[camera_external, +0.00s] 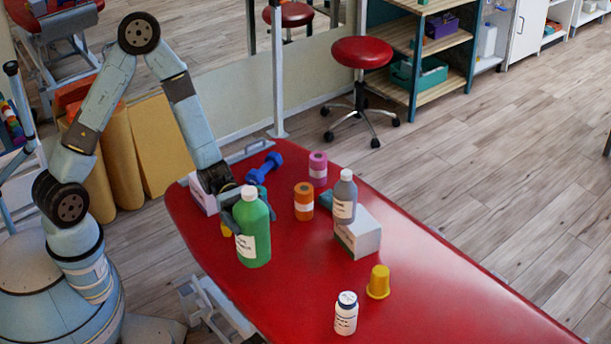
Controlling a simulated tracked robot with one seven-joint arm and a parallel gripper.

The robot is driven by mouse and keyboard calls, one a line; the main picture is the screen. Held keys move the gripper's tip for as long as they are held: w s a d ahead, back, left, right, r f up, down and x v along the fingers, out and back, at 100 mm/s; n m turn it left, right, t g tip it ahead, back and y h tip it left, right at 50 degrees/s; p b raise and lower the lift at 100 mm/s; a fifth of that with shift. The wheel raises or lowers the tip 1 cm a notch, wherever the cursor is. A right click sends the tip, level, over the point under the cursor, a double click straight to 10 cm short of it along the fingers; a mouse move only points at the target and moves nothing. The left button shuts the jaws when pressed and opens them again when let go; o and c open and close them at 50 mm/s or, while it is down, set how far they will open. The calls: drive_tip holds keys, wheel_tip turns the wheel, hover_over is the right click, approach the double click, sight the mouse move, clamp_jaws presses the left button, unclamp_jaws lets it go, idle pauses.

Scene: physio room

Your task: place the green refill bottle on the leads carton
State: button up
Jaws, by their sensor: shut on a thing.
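The green refill bottle (254,238) is upright, with a white cap and a white label, near the left side of the red table. My gripper (238,205) is shut on its upper part from behind and the left; the bottle partly hides the fingers. I cannot tell whether its base touches the table. A white carton (360,238) with small print, likely the leads carton, lies to the right of the bottle. A grey bottle (344,200) with a white cap overlaps the carton's left end; I cannot tell whether it stands on it or beside it.
Another white box (203,196) is behind my gripper. The table's right part is clear.

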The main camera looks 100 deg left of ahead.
drive_tip(key=s+a+r+n+t+y, duration=0.1)
drive_tip(key=s+a+r+y, duration=0.1)
drive_tip(key=s+a, duration=0.65)
drive_tip(key=s+a+r+n+t+y, duration=0.15)
drive_tip(key=s+a, duration=0.35)
drive_tip(key=a, duration=0.6)
drive_tip(key=s+a+r+n+t+y, duration=0.1)
drive_tip(key=s+a+r, duration=0.25)
drive_tip(key=s, duration=0.55)
drive_tip(key=s+a+r+n+t+y, duration=0.1)
drive_tip(key=s+a+r+n+y, duration=0.2)
drive_tip(key=s, duration=0.7)
drive_tip(key=w+a+f+m+h, duration=0.1)
drive_tip(key=w+a+f, duration=0.8)
drive_tip(key=w+f, duration=0.2)
drive_tip(key=shift+w+f, duration=0.15)
drive_tip(key=shift+f, duration=0.75)
drive_tip(key=shift+m, duration=0.25)
